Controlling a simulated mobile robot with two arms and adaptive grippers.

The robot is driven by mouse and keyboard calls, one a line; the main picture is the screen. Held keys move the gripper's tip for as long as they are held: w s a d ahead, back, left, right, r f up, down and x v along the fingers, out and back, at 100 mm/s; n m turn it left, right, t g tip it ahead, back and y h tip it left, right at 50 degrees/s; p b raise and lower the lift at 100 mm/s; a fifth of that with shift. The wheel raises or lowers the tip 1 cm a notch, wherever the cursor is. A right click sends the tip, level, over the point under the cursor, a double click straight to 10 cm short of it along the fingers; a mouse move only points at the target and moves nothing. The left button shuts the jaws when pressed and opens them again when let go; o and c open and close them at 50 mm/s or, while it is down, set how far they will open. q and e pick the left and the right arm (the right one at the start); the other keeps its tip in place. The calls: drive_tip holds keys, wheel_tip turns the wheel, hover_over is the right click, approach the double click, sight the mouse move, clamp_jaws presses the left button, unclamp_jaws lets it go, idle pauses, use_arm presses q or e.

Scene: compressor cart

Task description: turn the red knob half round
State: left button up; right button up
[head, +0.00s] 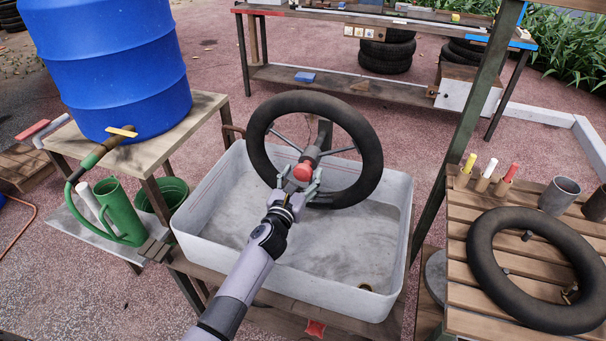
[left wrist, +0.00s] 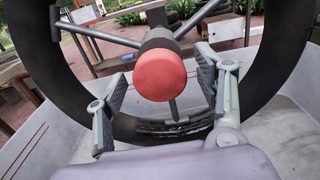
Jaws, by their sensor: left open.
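The red knob (head: 303,171) is a round cap at the hub of a black wheel (head: 371,150) with thin grey spokes. The wheel stands upright over a white basin (head: 215,215). My left gripper (head: 300,186) is open at the knob, with its fingers to either side. In the left wrist view the red knob (left wrist: 161,74) sits ahead between the open fingers (left wrist: 162,92), with a visible gap on both sides. I cannot tell how far the fingers reach past the knob's face. My right gripper is not in view.
A blue barrel (head: 125,70) with a tap stands on a wooden table at left, above a green watering can (head: 120,212). A slatted table at right holds a black tyre (head: 483,255), a grey cup (head: 559,196) and several markers. A green post (head: 465,125) rises right of the basin.

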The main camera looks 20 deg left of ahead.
use_arm(q)
drive_tip(key=shift+w, duration=0.6)
drive_tip(key=shift+c, duration=0.6)
drive_tip(key=c, duration=1.1)
